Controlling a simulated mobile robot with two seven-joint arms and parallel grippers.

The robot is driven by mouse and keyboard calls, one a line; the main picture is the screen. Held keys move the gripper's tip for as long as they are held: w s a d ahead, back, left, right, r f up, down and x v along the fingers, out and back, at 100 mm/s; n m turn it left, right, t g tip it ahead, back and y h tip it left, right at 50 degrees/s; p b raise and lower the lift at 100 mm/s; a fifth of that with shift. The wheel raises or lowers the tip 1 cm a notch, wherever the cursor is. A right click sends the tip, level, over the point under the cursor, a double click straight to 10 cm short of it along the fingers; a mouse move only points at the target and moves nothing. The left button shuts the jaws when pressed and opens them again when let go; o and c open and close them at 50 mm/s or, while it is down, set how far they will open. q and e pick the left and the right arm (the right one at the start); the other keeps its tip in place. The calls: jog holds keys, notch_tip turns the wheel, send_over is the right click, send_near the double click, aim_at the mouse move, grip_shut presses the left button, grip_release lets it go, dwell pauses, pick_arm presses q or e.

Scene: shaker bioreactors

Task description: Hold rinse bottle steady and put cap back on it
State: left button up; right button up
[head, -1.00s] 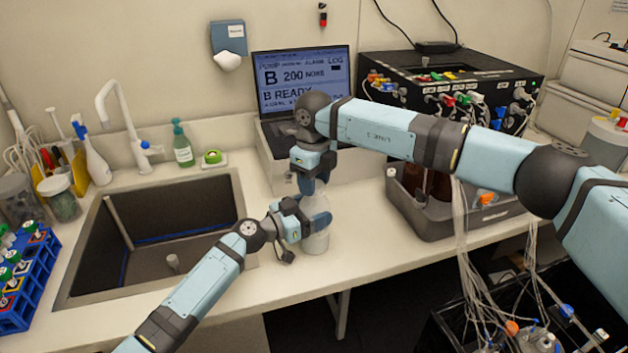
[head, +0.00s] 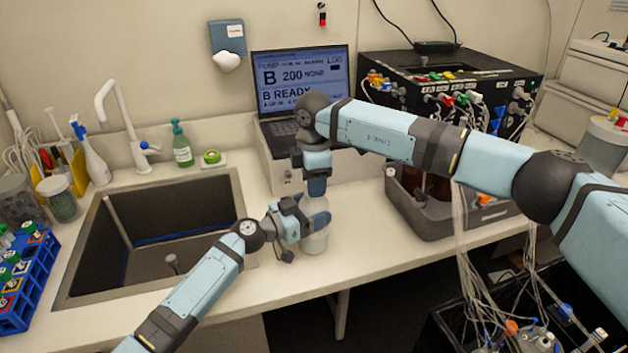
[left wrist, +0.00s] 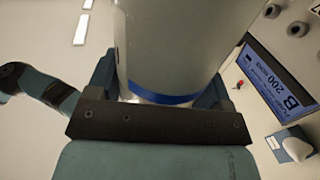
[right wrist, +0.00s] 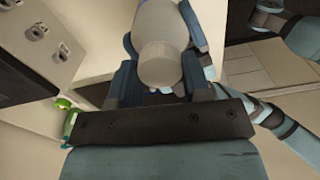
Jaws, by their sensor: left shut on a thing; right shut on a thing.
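The rinse bottle (head: 315,241), pale and whitish, stands upright on the counter right of the sink. My left gripper (head: 308,222) is shut around its body from the left; the left wrist view shows the bottle (left wrist: 172,45) with a blue band between the fingers. My right gripper (head: 316,188) is directly above the bottle, pointing down. In the right wrist view it is shut on the whitish cap (right wrist: 160,62), which lines up with the bottle (right wrist: 163,20). The cap appears to meet the bottle top, but I cannot tell whether it is seated or threaded.
The sink (head: 150,235) lies left of the bottle. A laptop (head: 300,85) stands behind my right gripper. A grey tub (head: 440,218) with brown bottles is to the right. A blue tube rack (head: 30,285) is at far left. The counter front edge is close to the bottle.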

jog(key=m, duration=0.6)
jog(key=shift+m, duration=0.4)
jog(key=o, duration=0.9)
jog(key=shift+r, duration=2.3)
jog(key=shift+c, duration=0.6)
